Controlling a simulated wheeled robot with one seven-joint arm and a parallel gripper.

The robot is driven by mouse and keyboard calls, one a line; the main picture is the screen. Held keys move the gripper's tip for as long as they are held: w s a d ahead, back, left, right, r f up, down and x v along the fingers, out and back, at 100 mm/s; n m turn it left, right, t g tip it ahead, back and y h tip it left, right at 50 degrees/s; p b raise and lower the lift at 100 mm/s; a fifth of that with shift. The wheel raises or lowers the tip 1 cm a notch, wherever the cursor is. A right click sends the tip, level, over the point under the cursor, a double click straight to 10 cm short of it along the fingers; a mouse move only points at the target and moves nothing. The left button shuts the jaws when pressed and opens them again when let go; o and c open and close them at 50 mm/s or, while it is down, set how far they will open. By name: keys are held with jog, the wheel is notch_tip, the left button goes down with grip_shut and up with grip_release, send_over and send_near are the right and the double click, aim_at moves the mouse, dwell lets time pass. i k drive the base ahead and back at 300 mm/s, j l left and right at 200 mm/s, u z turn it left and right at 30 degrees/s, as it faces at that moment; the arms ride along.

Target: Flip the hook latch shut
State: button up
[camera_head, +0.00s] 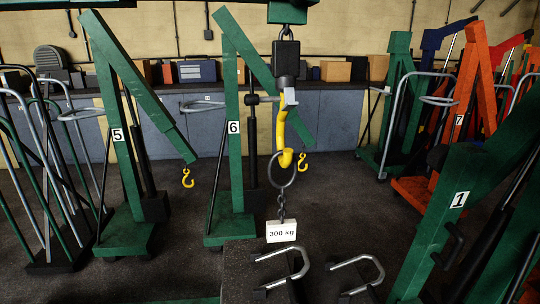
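A yellow hook (282,130) hangs in the upper middle from a black swivel block (286,58) and a dark chain. A small pale metal piece, which looks like the hook latch (289,97), is at the top of the hook. It appears to stick out and up, away from the hook tip, leaving the mouth open. A dark oval ring (281,170) hangs in the hook's lower bend. A short chain (281,206) runs down from it to a white tag reading "300 kg" (281,231). My gripper is not in view.
A dark block (242,262) with grey U-shaped handles (290,270) stands below the hook. Green crane 1 (432,235) is close at right; green cranes 5 (122,170) and 6 (235,165) stand behind at left. Orange crane 7 (470,100) is farther right. Dark floor (345,195) is clear between.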

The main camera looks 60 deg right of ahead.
aim_at(290, 103)
jog(key=j+z, duration=0.4)
jog(key=z, duration=0.2)
jog(key=i+j+z, duration=0.2)
jog(key=z, duration=0.3)
